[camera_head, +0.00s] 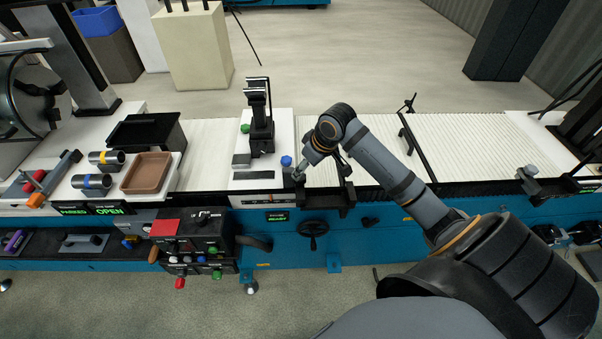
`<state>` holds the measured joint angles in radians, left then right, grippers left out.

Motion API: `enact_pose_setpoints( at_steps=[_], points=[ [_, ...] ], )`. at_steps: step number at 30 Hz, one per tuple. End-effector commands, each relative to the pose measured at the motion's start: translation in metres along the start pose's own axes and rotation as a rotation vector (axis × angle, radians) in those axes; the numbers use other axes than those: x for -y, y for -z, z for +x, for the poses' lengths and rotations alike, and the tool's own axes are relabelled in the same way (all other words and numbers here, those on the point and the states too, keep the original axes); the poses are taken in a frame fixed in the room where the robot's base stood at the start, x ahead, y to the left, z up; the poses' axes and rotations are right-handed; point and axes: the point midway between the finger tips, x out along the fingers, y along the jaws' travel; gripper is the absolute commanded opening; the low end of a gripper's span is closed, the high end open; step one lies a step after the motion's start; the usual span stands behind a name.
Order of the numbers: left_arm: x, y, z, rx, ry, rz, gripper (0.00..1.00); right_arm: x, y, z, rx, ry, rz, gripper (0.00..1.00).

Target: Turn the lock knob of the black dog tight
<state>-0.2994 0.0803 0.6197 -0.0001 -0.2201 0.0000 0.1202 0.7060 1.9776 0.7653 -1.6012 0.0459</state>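My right gripper (298,175) points down at the right edge of a white plate on the bed, beside a small blue knob (286,161). Its fingers are small here, and I cannot tell whether they are open or touching the knob. A black upright fixture (261,125) stands on the plate, with a green knob (245,128) at its left. My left gripper is not in view.
A black handwheel (313,229) is on the blue front panel below. A control box (192,239) with coloured knobs stands front left. A brown tray (147,172) and two metal cylinders lie at the left. A black clamp with a grey knob (531,170) is far right.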

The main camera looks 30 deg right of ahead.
Motion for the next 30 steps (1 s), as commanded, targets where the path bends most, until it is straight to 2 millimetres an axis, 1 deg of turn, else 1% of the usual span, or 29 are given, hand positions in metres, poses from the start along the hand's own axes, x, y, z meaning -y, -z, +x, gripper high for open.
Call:
enact_pose_setpoints(
  at_steps=[3, 6, 9, 13, 18, 19, 30],
  points=[
    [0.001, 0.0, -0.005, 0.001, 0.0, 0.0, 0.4, 0.002, 0.001, 0.024, 0.001, 0.005, 0.004, 0.61],
    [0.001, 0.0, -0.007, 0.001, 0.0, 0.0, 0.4, 0.001, 0.001, 0.039, -0.001, 0.004, 0.003, 0.61],
    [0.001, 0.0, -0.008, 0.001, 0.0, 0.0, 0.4, 0.001, 0.001, 0.048, -0.001, 0.002, 0.001, 0.61],
    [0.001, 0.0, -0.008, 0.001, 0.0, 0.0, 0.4, 0.0, 0.0, 0.053, -0.001, -0.001, -0.001, 0.61],
    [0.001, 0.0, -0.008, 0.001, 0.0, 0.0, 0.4, 0.0, 0.0, 0.053, -0.001, -0.002, -0.001, 0.61],
    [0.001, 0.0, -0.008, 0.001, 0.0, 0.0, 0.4, 0.0, 0.0, 0.053, -0.001, -0.002, -0.001, 0.6],
    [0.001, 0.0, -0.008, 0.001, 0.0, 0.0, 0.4, 0.0, 0.0, 0.053, -0.001, -0.001, -0.001, 0.09]
  ],
)
